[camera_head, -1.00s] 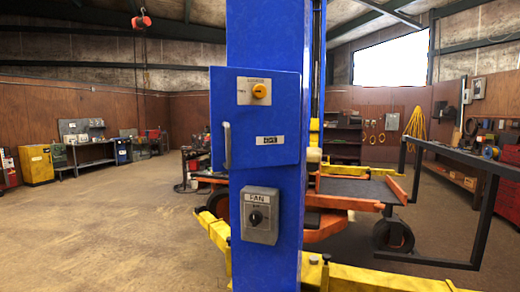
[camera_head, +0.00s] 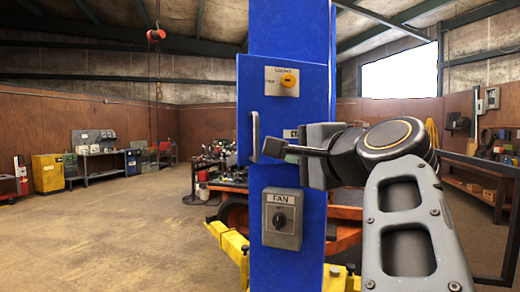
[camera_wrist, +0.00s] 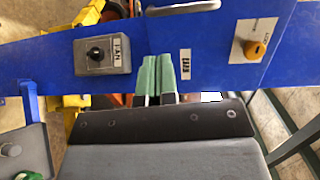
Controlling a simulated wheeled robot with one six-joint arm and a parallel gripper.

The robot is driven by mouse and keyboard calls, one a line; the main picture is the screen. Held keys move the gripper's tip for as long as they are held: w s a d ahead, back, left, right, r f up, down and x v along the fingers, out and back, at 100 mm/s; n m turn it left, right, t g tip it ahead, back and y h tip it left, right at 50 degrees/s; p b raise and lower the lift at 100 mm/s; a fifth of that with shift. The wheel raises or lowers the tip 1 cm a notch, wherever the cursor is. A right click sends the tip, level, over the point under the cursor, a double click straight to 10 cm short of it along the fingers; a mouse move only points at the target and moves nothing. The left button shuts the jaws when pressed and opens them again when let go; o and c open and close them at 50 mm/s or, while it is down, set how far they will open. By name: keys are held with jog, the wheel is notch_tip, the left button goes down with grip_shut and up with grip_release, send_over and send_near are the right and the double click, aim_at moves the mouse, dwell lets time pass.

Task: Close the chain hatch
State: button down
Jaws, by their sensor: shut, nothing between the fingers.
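The chain hatch (camera_head: 262,105) is a blue panel on the front of a blue column (camera_head: 290,30). It carries a yellow knob (camera_head: 289,81) at the top and a pale bar handle (camera_head: 254,137) on its left side. Its left edge sticks out slightly past the column; I cannot tell how wide any gap behind it is. My gripper (camera_head: 288,150) is shut and empty, in front of the hatch's lower part, right of the handle. Its green fingers (camera_wrist: 158,68) point at the blue surface in the wrist view, where the handle (camera_wrist: 183,8) and knob (camera_wrist: 255,50) show. Contact is unclear.
A grey FAN switch box (camera_head: 282,218) sits on the column below the hatch. Yellow lift arms (camera_head: 236,243) and an orange frame (camera_head: 345,236) stand low around the column. A dark metal frame (camera_head: 492,212) is at right. The floor at left is open.

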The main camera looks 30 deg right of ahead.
aim_at(257, 139)
jog(key=shift+t, duration=0.3)
jog(key=w+p, duration=0.1)
jog(key=w, duration=0.3)
jog(key=w+r+p, duration=0.1)
jog(key=w+p, duration=0.1)
jog(key=w, duration=0.2)
jog(key=w+r+p, duration=0.1)
jog(key=w+p, duration=0.1)
jog(key=w, duration=0.3)
jog(key=shift+a, duration=0.2)
jog(key=shift+s, duration=0.1)
jog(key=shift+a, duration=0.1)
